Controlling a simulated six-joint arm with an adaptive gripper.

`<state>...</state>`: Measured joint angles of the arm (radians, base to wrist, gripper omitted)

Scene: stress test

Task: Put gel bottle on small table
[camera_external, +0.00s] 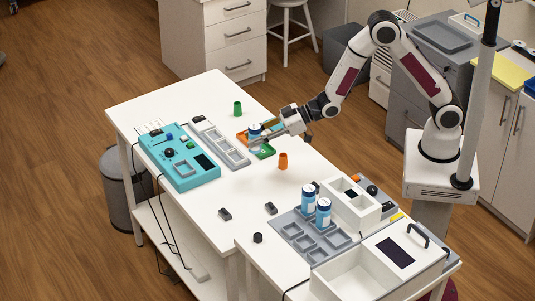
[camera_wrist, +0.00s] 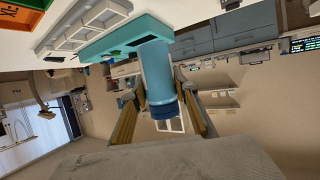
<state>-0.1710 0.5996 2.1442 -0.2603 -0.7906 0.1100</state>
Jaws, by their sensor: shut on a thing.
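A blue bottle (camera_external: 254,129) is in my gripper (camera_external: 264,137) above the far right part of the long white table (camera_external: 200,205). In the wrist view, the bottle (camera_wrist: 158,72) is a pale blue cylinder with a dark blue cap, between the two fingers of my gripper (camera_wrist: 160,112). My gripper is shut on it. Two more blue-and-white bottles (camera_external: 308,197) (camera_external: 323,212) stand in the grey tray (camera_external: 289,223) on the nearer white table (camera_external: 254,254). I cannot tell for sure which table is the small one.
A teal device (camera_external: 184,178) and a grey slotted tray (camera_external: 219,141) lie left of my gripper. A green cup (camera_external: 238,108), an orange cup (camera_external: 283,161) and small dark blocks (camera_external: 225,214) stand on the long table. A white box (camera_external: 350,206) is beside the grey tray. The long table's middle is mostly clear.

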